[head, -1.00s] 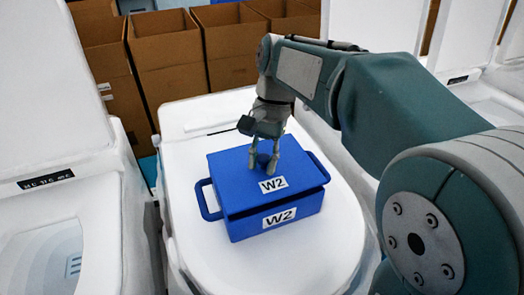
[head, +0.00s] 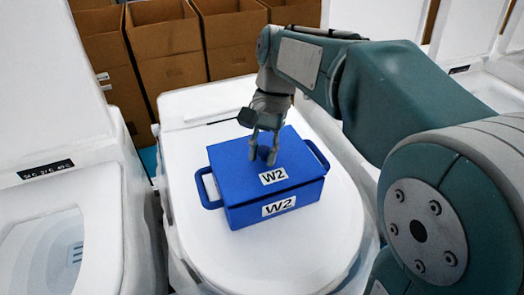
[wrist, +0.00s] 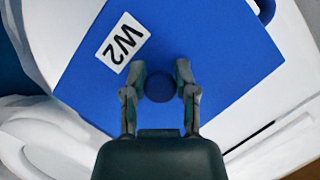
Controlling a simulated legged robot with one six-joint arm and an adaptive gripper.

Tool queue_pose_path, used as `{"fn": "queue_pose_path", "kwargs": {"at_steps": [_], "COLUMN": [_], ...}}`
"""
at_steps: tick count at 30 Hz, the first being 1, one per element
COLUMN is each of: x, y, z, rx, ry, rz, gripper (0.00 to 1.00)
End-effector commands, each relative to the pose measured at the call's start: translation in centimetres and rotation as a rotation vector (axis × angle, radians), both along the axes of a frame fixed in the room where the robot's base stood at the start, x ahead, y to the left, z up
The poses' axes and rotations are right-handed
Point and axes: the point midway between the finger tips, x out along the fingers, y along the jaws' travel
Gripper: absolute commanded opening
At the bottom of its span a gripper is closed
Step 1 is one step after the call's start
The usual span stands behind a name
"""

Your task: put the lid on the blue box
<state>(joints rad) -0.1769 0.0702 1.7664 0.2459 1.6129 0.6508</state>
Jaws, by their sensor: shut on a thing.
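The blue lid (head: 230,160) with a W2 label lies over the top of the blue box (head: 240,217), nearly level and roughly lined up with its rim. Whether it is fully seated I cannot tell. The box has a W2 label on its front and a handle at each side. My gripper (head: 263,155) points down and is shut on the lid's round blue knob (wrist: 160,87). In the wrist view, the fingers of my gripper (wrist: 160,69) stand on either side of the knob, and the lid (wrist: 205,40) hides most of the box.
The box stands on a closed white toilet lid (head: 300,240), with bare room around it. Another toilet with an open bowl (head: 45,255) is at the left. Several open cardboard boxes (head: 170,60) stand behind. More white toilets are at the right.

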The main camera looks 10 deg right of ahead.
Motion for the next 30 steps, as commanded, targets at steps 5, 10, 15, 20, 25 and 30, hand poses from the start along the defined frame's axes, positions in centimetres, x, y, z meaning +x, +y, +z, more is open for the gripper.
{"fn": "queue_pose_path", "kwargs": {"at_steps": [5, 10, 15, 20, 25, 30], "x": [0.0, 0.0, 0.01, 0.01, 0.01, 0.01], "y": [0.0, 0.0, 0.0, 0.0, 0.0, -0.01], "z": [0.01, -0.1, -0.39, -0.66, -0.89, -0.9], "rx": [0.0, 0.0, 0.0, 0.0, 0.0, 0.0], "ry": [0.0, 0.0, 0.0, 0.0, 0.0, 0.0], "rz": [0.0, 0.0, 0.0, 0.0, 0.0, 0.0], "gripper": [0.0, 0.0, 0.0, 0.0, 0.0, 0.0]}}
